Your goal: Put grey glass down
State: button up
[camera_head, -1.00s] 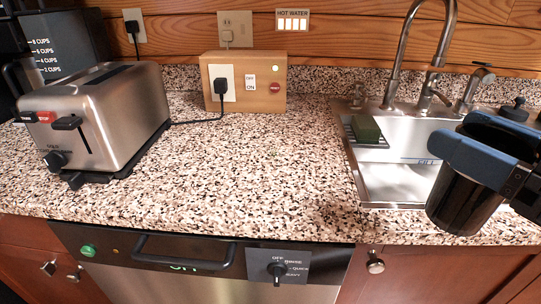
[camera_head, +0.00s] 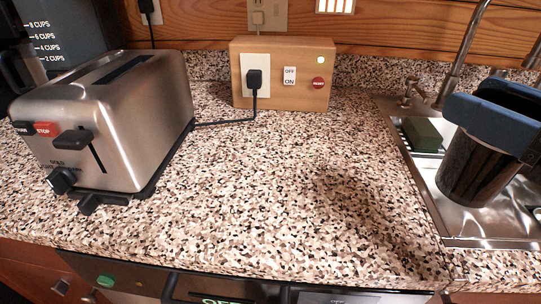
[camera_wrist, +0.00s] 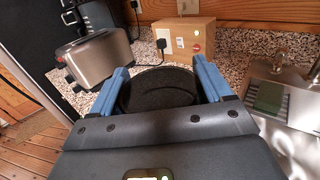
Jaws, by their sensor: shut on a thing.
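The grey glass (camera_head: 474,168) is a dark, near-black tumbler, upright in my gripper (camera_head: 497,118). In the head view it is at the right, in front of the sink area and seemingly above it. Blue finger pads close around its upper part. In the wrist view the glass (camera_wrist: 158,90) shows its round dark rim between the two blue fingers (camera_wrist: 158,92). The speckled countertop (camera_head: 300,190) lies to the left of the glass. The glass's base appears clear of any surface, though its exact height is hard to tell.
A steel toaster (camera_head: 110,125) stands at the left. A wooden outlet box (camera_head: 282,75) with a plugged cord stands at the back. The sink (camera_head: 455,215), with a green sponge (camera_head: 422,134) and a faucet (camera_head: 463,55), is at the right. The counter's middle is bare.

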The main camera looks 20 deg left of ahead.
jog(key=shift+w+a, duration=0.25)
jog(key=shift+a, duration=0.15)
jog(key=w+a+f+b, duration=0.1)
jog(key=w+a+f, duration=0.1)
jog(key=a+f, duration=0.9)
jog(key=shift+w+a, duration=0.15)
jog(key=shift+w, duration=0.05)
jog(key=shift+f, duration=0.1)
jog(key=o, duration=1.3)
jog(key=v, duration=1.2)
jog(key=shift+b, duration=0.45)
